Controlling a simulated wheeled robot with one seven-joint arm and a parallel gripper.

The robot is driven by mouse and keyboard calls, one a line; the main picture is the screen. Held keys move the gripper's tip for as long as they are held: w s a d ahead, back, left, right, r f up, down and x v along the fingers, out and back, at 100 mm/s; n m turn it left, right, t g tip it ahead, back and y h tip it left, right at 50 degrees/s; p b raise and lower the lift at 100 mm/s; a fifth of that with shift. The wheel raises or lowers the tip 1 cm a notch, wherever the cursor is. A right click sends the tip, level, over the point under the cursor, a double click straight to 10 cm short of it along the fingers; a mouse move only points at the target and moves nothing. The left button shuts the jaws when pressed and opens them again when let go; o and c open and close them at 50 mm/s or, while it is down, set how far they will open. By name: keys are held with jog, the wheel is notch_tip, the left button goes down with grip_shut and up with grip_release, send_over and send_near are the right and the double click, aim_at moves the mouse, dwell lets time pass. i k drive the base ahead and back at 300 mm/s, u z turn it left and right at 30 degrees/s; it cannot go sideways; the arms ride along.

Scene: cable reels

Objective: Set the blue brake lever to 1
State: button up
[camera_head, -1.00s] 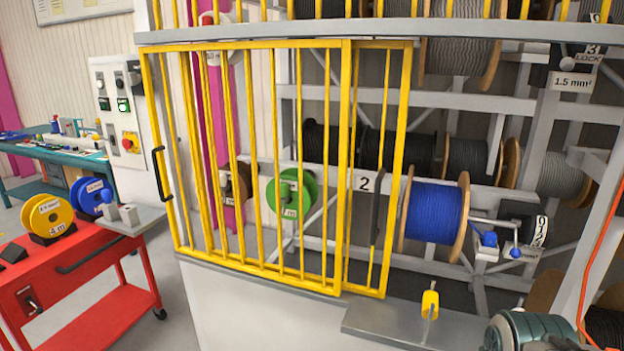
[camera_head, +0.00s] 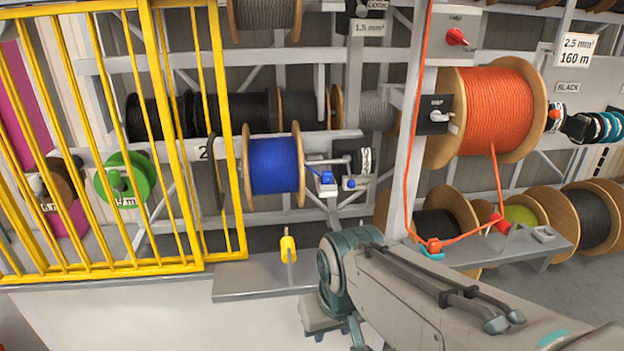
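The blue brake lever (camera_head: 327,178) is small and sits on a grey bracket just right of the blue cable reel (camera_head: 274,166), in the middle of the head view. A dark dial plate with white markings (camera_head: 354,160) is beside it; its numbers are too small to read. A second small blue knob (camera_head: 350,184) shows below the dial. My arm reaches in from the lower right, in front of the rack. My gripper's fingers cannot be made out; the far end of the arm is low, below and right of the lever.
A yellow barred guard (camera_head: 190,150) covers the left side and ends just left of the blue reel. A yellow handle (camera_head: 288,248) stands on the grey ledge (camera_head: 250,278) below. An orange reel (camera_head: 493,110) with a slack orange cable hangs to the right.

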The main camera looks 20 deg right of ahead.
aim_at(350, 185)
jog(key=k, duration=0.55)
jog(key=z, duration=0.9)
jog(key=i, duration=1.4)
jog(key=u, duration=0.65)
